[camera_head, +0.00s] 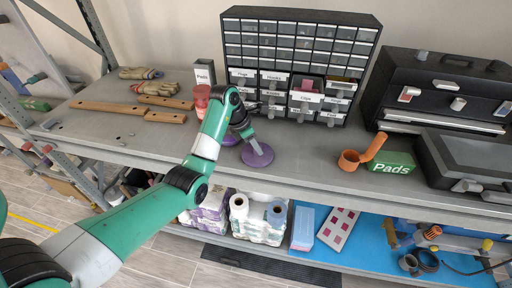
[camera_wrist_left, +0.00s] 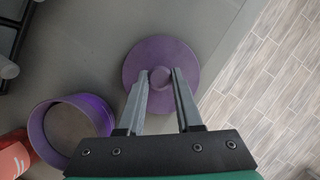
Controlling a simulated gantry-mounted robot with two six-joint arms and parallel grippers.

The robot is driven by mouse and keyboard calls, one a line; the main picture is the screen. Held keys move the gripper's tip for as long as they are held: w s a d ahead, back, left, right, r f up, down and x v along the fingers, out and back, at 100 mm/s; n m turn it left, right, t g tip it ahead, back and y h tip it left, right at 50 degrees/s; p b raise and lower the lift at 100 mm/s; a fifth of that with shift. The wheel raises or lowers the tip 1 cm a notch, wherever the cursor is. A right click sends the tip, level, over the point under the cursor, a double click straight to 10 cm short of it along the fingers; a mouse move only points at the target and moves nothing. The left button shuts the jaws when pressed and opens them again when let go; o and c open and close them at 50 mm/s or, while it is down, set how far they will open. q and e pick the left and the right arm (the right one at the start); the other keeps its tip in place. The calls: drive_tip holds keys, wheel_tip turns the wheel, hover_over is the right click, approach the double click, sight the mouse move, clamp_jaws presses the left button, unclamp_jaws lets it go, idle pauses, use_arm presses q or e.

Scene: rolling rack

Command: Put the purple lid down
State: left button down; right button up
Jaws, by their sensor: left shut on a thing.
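The purple lid (camera_head: 257,156) is a round disc with a small knob, over the front part of the grey shelf top. My left gripper (camera_head: 250,139) is above it, with its fingers shut on the knob. In the left wrist view the lid (camera_wrist_left: 136,60) lies beyond the fingertips (camera_wrist_left: 161,78), one finger on each side of the knob. I cannot tell whether the lid touches the shelf. An open purple round container (camera_wrist_left: 40,130) stands to its left, mostly hidden by my arm in the head view. My right gripper is not in view.
A red container (camera_head: 201,97) stands behind my arm. A drawer cabinet (camera_head: 297,47) is at the back. An orange cup (camera_head: 349,160) and a green Pads box (camera_head: 392,163) are to the right. The shelf's front edge (camera_head: 300,196) is close; bare shelf lies right of the lid.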

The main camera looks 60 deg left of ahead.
sight(252, 154)
use_arm(q)
drive_tip(key=c, duration=1)
unclamp_jaws()
drive_tip(key=shift+f, duration=0.2)
drive_tip(key=o, duration=0.4)
drive_tip(key=shift+r, duration=0.1)
drive_tip(key=shift+r, duration=0.2)
drive_tip(key=shift+s+r, duration=0.15)
drive_tip(key=shift+r, duration=0.15)
drive_tip(key=p+v, duration=0.2)
drive_tip(key=v, duration=0.2)
drive_tip(key=shift+p, duration=0.4)
drive_tip(key=p+v, duration=0.7)
drive_tip(key=p, duration=0.3)
drive_tip(key=shift+r+p, duration=0.15)
drive_tip(key=shift+p, duration=0.15)
